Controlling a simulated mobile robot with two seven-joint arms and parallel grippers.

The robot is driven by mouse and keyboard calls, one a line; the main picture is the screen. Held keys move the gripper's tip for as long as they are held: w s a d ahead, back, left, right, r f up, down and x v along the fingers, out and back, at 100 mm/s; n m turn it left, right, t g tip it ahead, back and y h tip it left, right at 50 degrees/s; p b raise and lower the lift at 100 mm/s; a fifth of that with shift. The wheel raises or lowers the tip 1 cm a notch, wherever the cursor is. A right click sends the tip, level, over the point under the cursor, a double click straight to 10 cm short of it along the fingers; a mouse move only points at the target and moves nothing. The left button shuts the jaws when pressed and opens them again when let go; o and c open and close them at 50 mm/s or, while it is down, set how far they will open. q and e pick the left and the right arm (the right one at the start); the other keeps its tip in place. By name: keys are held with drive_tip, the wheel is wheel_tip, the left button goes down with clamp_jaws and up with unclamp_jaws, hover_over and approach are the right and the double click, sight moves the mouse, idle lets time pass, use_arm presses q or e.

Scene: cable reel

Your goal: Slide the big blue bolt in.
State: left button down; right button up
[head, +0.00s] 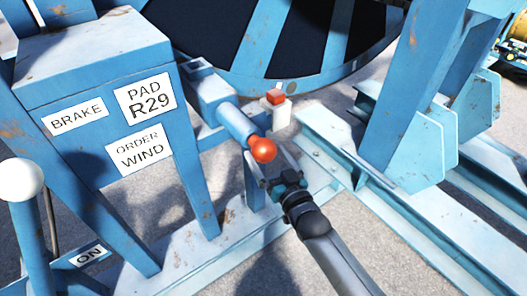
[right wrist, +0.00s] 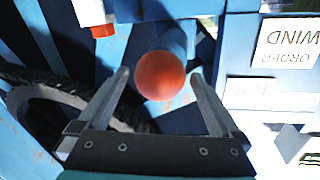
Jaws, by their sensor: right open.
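The big blue bolt (head: 236,122) is a thick blue cylinder with a red-orange ball knob (head: 263,150) on its near end. It sticks out of a blue housing (head: 205,88) beside the reel. In the right wrist view the knob (right wrist: 160,76) faces me, with the blue bolt (right wrist: 177,38) behind it. My right gripper (head: 270,165) is at the knob in the head view. In the right wrist view its two fingers stand apart on either side of the knob, with gaps between. My left gripper is not in view.
A blue box (head: 90,60) with labels BRAKE, PAD R29 and ORDER WIND stands left. A white-knobbed lever (head: 22,180) is at far left. A small red-topped white block (head: 276,112) sits behind the bolt. Blue rails and posts (head: 420,130) stand right.

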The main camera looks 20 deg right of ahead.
drive_tip(key=shift+w+a, duration=0.2)
drive_tip(key=shift+w, duration=1.1)
clamp_jaws()
